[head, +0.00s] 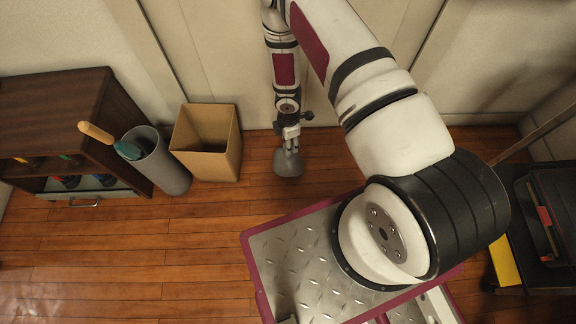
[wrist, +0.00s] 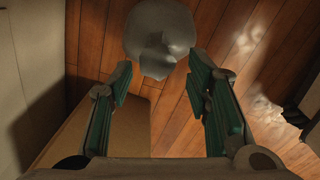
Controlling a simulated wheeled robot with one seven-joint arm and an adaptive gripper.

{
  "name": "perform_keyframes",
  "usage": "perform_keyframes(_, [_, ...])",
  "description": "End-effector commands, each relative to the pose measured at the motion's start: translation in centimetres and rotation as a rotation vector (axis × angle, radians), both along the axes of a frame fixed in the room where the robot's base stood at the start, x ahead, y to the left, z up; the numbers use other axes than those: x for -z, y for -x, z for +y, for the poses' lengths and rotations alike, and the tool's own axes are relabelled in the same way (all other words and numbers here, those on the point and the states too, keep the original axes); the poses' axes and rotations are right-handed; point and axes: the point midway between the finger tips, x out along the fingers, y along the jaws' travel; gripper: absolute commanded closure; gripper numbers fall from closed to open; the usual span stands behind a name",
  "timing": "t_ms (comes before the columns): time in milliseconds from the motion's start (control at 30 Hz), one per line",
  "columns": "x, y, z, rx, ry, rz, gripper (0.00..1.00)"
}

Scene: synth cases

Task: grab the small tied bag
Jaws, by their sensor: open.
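A small grey tied bag (head: 289,163) rests on the wooden floor near the back wall, right of the cardboard box. In the wrist view the bag (wrist: 157,38) is at the top centre, just beyond the fingertips, with its gathered top towards me. My gripper (head: 290,136) points down directly above the bag in the head view. In the wrist view my gripper (wrist: 160,75) has its two green-padded fingers wide apart, with no object between the pads. Whether a fingertip touches the bag cannot be told.
An open cardboard box (head: 206,145) stands close left of the bag. Further left are a grey bin (head: 160,165) holding a wooden-handled tool and a dark wooden cabinet (head: 65,110). A black cart (head: 545,225) stands at the right. The floor in front of the box is clear.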

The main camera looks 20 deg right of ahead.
Motion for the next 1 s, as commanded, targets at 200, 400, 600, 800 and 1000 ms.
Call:
perform_keyframes(200, [1.9, -0.1, 0.0, 0.0, 0.0, 0.001, 0.55])
perform_keyframes(400, [4.7, -0.2, 0.0, -0.001, 0.0, 0.003, 0.55])
perform_keyframes(600, [5.2, -0.3, 0.0, 0.0, 0.0, 0.001, 0.55])
perform_keyframes(800, [5.1, -0.3, 0.0, 0.0, 0.0, 0.001, 0.78])
perform_keyframes(1000, [5.1, -0.3, 0.0, 0.0, 0.0, 0.002, 1.0])
